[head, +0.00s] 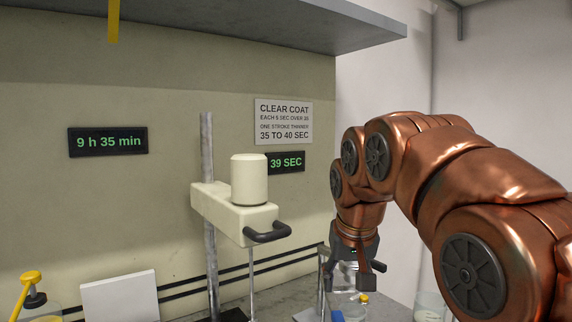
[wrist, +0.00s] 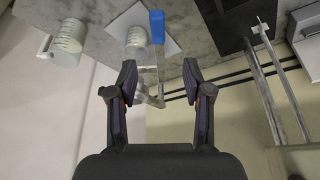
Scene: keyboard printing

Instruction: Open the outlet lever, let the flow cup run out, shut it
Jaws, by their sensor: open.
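My gripper (head: 354,274) points down at the right of the bench, below my copper arm. In the wrist view its two fingers stand wide apart (wrist: 159,80), with nothing held. A blue-ended piece (wrist: 157,29), possibly the outlet lever, lies beyond the fingertips; a bit of blue (head: 338,316) also shows at the bottom of the head view. A pale, partly see-through bracket (wrist: 152,92) runs between and beyond the fingers; I cannot tell whether it belongs to the flow cup. A clear graduated beaker (wrist: 136,40) stands beside the blue end. The cup's contents cannot be made out.
A cream stirrer-like unit (head: 236,210) with a black handle (head: 268,234) stands on a metal post left of my gripper. A second beaker (wrist: 66,44) stands apart. A wall display (head: 286,162) reads 39 SEC. A grey shelf (head: 240,22) overhangs above.

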